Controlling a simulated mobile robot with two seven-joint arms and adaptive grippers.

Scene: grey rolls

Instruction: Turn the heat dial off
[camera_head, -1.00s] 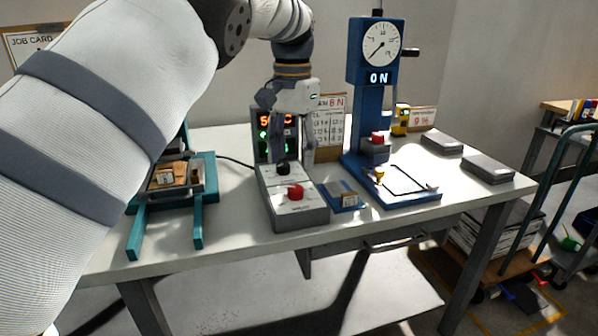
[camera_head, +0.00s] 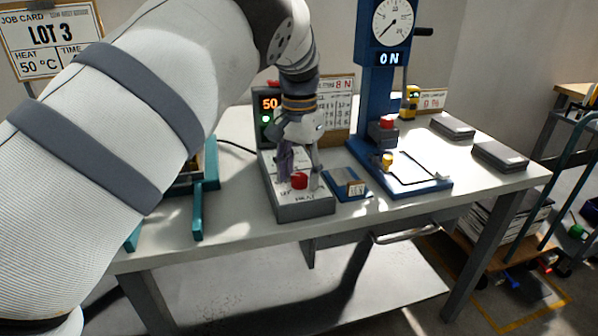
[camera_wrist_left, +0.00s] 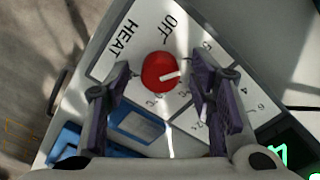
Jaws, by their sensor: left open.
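The red heat dial (camera_head: 299,181) sits on the grey-and-white control box (camera_head: 305,207) near the table's front edge. In the left wrist view the red dial (camera_wrist_left: 160,72) shows a white pointer mark aimed to the picture's right, away from the printed OFF (camera_wrist_left: 170,28); HEAT is printed to its left. My left gripper (camera_head: 299,174) is open just above the dial. In the left wrist view its two fingers (camera_wrist_left: 165,85) stand on either side of the dial, with gaps visible. The box's black knob is hidden behind the gripper. My right gripper is not in view.
A display (camera_head: 268,104) behind the box reads 50 with a green light. To the right are a small blue tray (camera_head: 340,188) and a blue press (camera_head: 374,95) showing ON. A teal stand (camera_head: 212,165) is on the left, partly behind my arm. A job card (camera_head: 50,38) hangs at the back left.

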